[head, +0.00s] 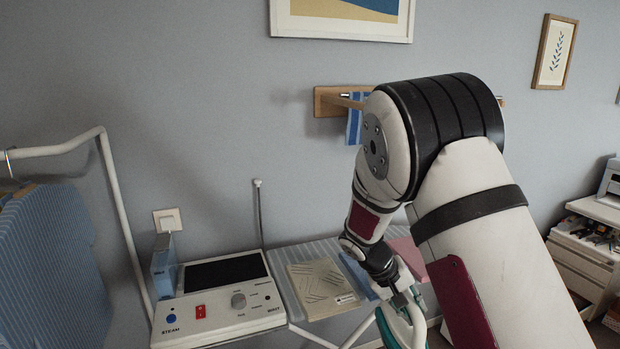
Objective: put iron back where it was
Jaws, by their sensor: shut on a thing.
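The iron (416,325), white and teal, shows only in part at the bottom edge of the head view, right of centre. My gripper (400,298) is shut on it from above, at what looks like its upper part. The iron's lower part is cut off by the frame, so I cannot tell whether it touches anything. The white steam station (215,309) stands to the left, with a dark, empty rest pad (227,272) on top and a red switch and knobs in front. My gripper and the iron are to the right of the station.
A blue box (164,272) stands at the station's left. A thin upright rod (259,215) rises behind it. A white clothes rail (118,205) stands left.

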